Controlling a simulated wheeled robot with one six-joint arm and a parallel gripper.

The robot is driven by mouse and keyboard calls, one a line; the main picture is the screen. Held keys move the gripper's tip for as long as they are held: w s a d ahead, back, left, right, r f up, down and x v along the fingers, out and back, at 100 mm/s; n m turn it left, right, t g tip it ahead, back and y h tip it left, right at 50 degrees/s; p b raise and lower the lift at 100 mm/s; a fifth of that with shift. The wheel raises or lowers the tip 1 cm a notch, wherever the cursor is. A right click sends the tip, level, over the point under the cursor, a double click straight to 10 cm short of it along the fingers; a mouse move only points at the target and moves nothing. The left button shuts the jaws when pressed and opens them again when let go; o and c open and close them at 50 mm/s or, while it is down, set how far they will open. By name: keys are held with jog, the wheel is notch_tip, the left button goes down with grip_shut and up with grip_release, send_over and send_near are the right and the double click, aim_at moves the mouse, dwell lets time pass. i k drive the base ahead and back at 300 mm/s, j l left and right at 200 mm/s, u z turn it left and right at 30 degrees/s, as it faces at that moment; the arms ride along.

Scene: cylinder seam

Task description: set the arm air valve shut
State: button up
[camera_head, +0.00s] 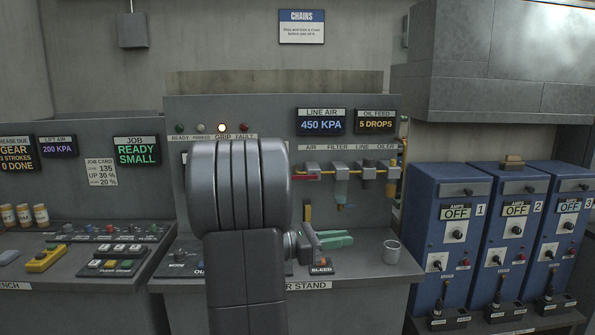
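The air valve (311,168) is the grey block under the AIR label on the back panel of the middle stand. A red lever-like piece (303,178) lies level at its lower left. The line air display (321,123) above reads 450 KPA. My gripper (338,239), with what look like green fingers, is low over the stand top, below the valve and apart from it. It is small and seen from the side, so its opening is unclear. My arm's large grey links cover the left part of the panel.
Filter, line and oiler units (368,171) sit right of the valve on a yellow pipe. A grey cup (391,251) stands on the stand's right, and a BLEED control (320,269) is at its front. Blue cabinets (451,235) stand further right. A bench with buttons is at left.

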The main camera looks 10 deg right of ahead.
aim_at(314, 176)
jog(key=i+j+z, duration=0.15)
jog(key=i+j, duration=0.5)
jog(key=i, duration=0.2)
jog(key=i+j+z, duration=0.15)
jog(key=i+j, duration=0.55)
jog(key=i, duration=0.15)
